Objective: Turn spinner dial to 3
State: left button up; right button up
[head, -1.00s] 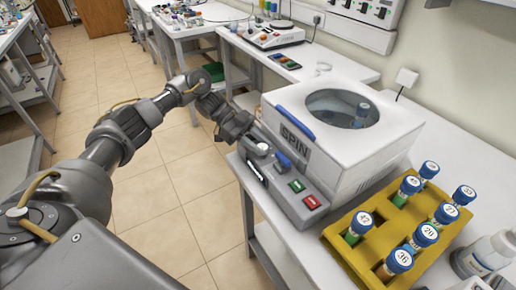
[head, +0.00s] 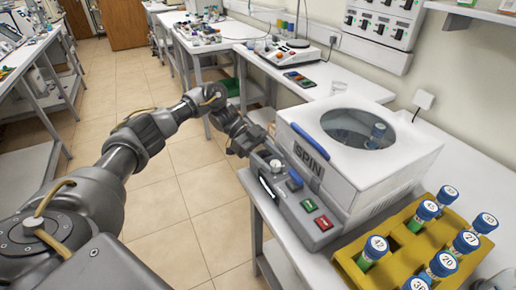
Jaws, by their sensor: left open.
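The white spinner (head: 390,170) marked SPIN stands on the bench, with a round window in its lid showing a blue-capped tube inside. Its grey front panel (head: 283,205) carries a round white dial (head: 275,166) at the far left end, a blue switch (head: 294,180), a green button (head: 309,205) and a red button (head: 323,223). The dial's setting is too small to read. My left gripper (head: 257,148) is just beyond the dial, close to it, with its fingers open; I cannot tell whether they touch it. My right gripper is out of view.
A yellow rack (head: 402,255) of blue-capped, numbered tubes stands at the lower right, near the spinner. A white stirrer device (head: 284,50) stands on the bench behind. The tiled floor left of the bench is clear.

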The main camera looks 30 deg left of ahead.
pick_arm(q)
jog(key=b+v, duration=0.2)
jog(key=v, duration=0.5)
jog(key=shift+w, duration=0.1)
jog(key=b+v, duration=0.1)
jog(key=v, duration=0.2)
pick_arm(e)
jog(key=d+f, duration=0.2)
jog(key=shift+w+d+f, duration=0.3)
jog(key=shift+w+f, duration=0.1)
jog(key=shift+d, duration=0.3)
